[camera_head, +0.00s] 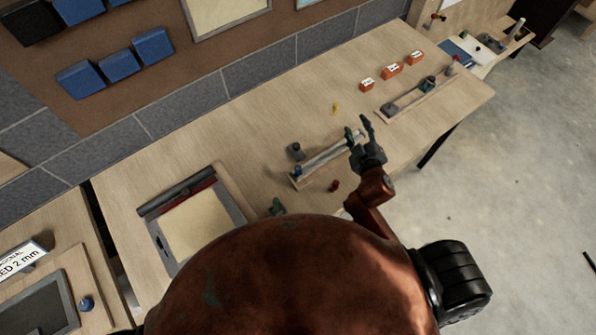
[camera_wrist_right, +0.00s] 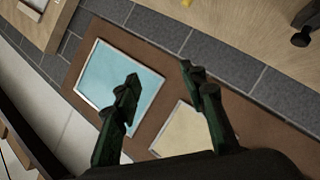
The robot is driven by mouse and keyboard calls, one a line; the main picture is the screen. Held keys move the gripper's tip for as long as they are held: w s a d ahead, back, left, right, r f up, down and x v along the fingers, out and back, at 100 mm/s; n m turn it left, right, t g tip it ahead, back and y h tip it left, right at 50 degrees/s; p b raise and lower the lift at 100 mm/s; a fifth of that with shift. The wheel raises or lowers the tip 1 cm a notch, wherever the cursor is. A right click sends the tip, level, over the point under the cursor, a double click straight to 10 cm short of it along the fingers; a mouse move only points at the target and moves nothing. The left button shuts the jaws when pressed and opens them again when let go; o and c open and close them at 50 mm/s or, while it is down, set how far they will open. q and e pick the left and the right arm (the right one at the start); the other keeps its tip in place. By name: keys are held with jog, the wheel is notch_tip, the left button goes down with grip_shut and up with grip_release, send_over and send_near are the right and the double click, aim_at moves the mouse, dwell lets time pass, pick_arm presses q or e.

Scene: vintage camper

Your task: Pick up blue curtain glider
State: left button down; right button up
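A small blue piece (camera_head: 297,171), which looks like the blue curtain glider, is at the left end of a pale rail (camera_head: 322,158) on the workbench. My right gripper (camera_head: 359,128) is above the right end of this rail, apart from the blue piece and to its right. Its two fingers are spread with nothing between them. The right wrist view also shows the open, empty gripper (camera_wrist_right: 160,90), facing the wall board; the blue piece is not in that view. I cannot make out my left gripper.
A dark block (camera_head: 295,151), a red piece (camera_head: 334,185), a yellow piece (camera_head: 335,108) and a small green item (camera_head: 277,207) are near the rail. Orange boxes (camera_head: 391,70) and a second rail (camera_head: 416,96) are farther right. A clipboard-like tray (camera_head: 240,211) lies left.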

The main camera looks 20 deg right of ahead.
jog(key=w+a+r+n+t+y, duration=0.2)
jog(key=a+r+n+t+y, duration=0.1)
jog(key=a+r+n+y, duration=0.25)
jog(key=w+a+r+n+t+y, duration=0.2)
jog(key=w+a+r+n, duration=0.15)
jog(key=a+r, duration=0.4)
jog(key=s+a+n+g+y, duration=0.3)
jog(key=a+n+g+y, duration=0.2)
jog(key=a+n, duration=0.5)
jog(key=s+a+n+g+y, duration=0.4)
jog(key=a+n+y, duration=0.2)
jog(key=a+n, duration=0.3)
jog(key=n+g+h, duration=0.8)
jog(key=n+h, duration=0.3)
jog(key=h, duration=0.1)
send_over(299, 168)
jog(key=d, duration=0.2)
notch_tip(299, 168, down, 24)
jog(key=shift+s+d+f+p, duration=0.15)
jog(key=shift+s+f+p, duration=0.15)
jog(key=shift+s+f, duration=0.05)
jog(key=p+x, duration=0.1)
jog(key=x, duration=0.2)
jog(key=p+x, duration=0.1)
jog(key=x, duration=0.2)
jog(key=shift+s+a, duration=0.15)
jog(key=shift+a, duration=0.1)
jog(key=shift+a+f, duration=0.15)
jog(key=shift+f, duration=0.3)
grip_shut()
